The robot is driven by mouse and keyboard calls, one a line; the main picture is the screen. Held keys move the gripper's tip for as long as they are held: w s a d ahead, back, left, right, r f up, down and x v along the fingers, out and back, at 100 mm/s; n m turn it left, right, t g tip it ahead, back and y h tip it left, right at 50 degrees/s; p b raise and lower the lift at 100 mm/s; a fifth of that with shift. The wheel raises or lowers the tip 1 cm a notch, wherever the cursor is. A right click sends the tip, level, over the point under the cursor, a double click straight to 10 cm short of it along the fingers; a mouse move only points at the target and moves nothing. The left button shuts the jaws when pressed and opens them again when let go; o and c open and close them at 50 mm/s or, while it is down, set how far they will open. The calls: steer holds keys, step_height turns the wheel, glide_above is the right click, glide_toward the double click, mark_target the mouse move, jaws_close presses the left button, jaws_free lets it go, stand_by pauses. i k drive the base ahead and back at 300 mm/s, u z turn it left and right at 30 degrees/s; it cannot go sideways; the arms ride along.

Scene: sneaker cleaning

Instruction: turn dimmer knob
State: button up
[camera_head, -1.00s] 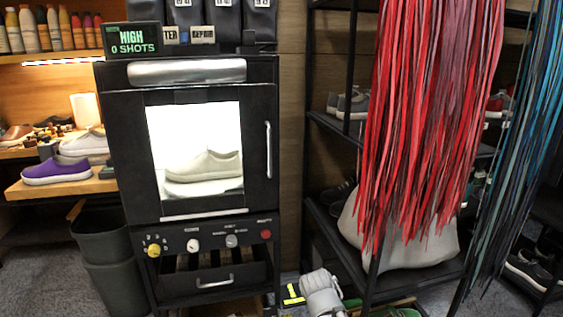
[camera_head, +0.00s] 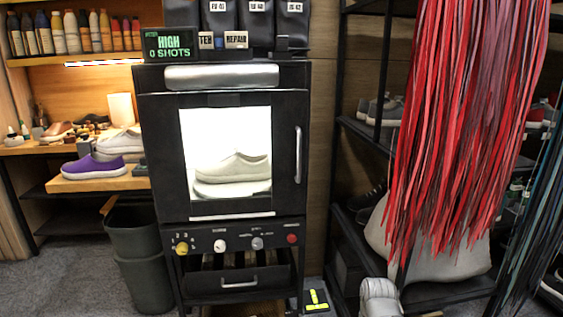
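A black cabinet (camera_head: 160,150) with a lit window stands left of centre. Its control strip below the window carries a yellow knob (camera_head: 182,248) at the left, a white knob (camera_head: 219,245), a grey knob (camera_head: 257,243) and a red button or knob (camera_head: 292,239) at the right. The small labels are too blurred to read, so I cannot tell which one is the dimmer. A pale sneaker (camera_head: 232,170) sits inside the bright window. Part of my arm shows at the bottom edge, right of the cabinet and apart from the knobs. My gripper's fingers cannot be made out.
A display (camera_head: 168,43) on top of the cabinet reads HIGH, 0 SHOTS. A dark bin (camera_head: 140,262) stands left of the cabinet. Red hanging strips (camera_head: 450,130) and a shoe rack (camera_head: 365,140) fill the right. A purple shoe (camera_head: 94,167) lies on the left shelf.

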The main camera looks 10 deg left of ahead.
mark_target(182, 248)
steer(key=u, duration=1.3)
